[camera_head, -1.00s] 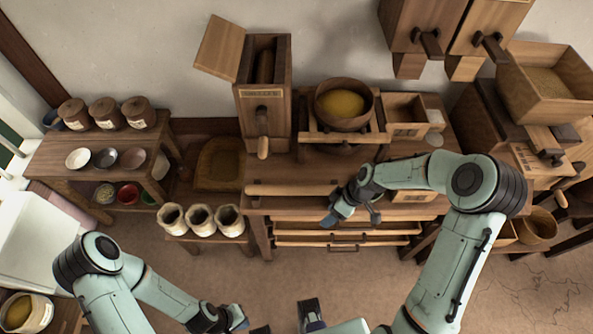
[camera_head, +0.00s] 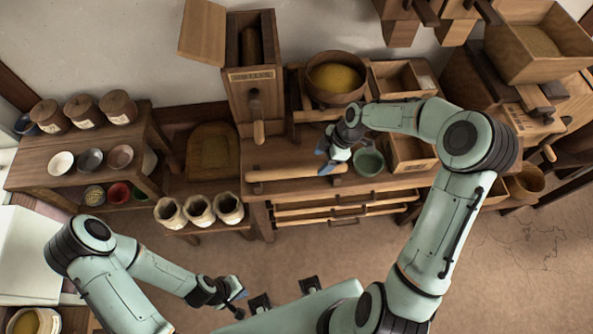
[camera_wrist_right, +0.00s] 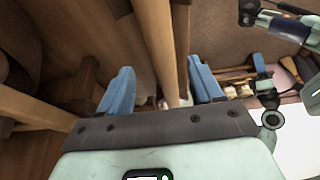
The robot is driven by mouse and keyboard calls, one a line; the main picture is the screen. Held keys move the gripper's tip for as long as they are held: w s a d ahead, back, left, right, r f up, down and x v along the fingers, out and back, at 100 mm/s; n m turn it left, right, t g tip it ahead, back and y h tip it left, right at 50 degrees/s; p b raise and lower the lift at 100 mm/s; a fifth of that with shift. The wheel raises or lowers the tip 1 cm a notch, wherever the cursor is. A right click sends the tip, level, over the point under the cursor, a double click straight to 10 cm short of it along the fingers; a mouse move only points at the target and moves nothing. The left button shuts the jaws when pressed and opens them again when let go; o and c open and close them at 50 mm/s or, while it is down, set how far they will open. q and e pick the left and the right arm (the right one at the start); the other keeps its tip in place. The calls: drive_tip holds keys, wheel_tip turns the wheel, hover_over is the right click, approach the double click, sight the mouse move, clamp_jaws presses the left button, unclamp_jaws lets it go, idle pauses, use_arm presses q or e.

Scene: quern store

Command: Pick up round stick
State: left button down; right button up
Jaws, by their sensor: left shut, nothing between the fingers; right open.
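The round stick (camera_head: 285,174) is a long pale wooden rod lying level along the front of the wooden workbench. My right gripper (camera_head: 326,160) is open at the stick's right part. In the right wrist view the stick (camera_wrist_right: 158,40) runs between the two blue fingers of the right gripper (camera_wrist_right: 161,86), with gaps on both sides. I cannot tell how deep between the fingers it sits. My left gripper (camera_head: 238,302) is shut and empty, low in front of the bench and away from the stick.
A green bowl (camera_head: 369,162) stands right of my right gripper. Behind are a wooden bowl of yellow meal (camera_head: 337,78) and an open wooden box (camera_head: 402,78). Three sacks (camera_head: 199,209) stand at left. The floor in front is clear.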

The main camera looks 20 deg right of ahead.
sight(316, 167)
drive_tip(key=x, duration=0.4)
drive_tip(key=shift+a+f, duration=0.15)
drive_tip(key=shift+f, duration=0.2)
drive_tip(key=shift+s, duration=0.1)
clamp_jaws()
drive_tip(key=shift+r, duration=0.1)
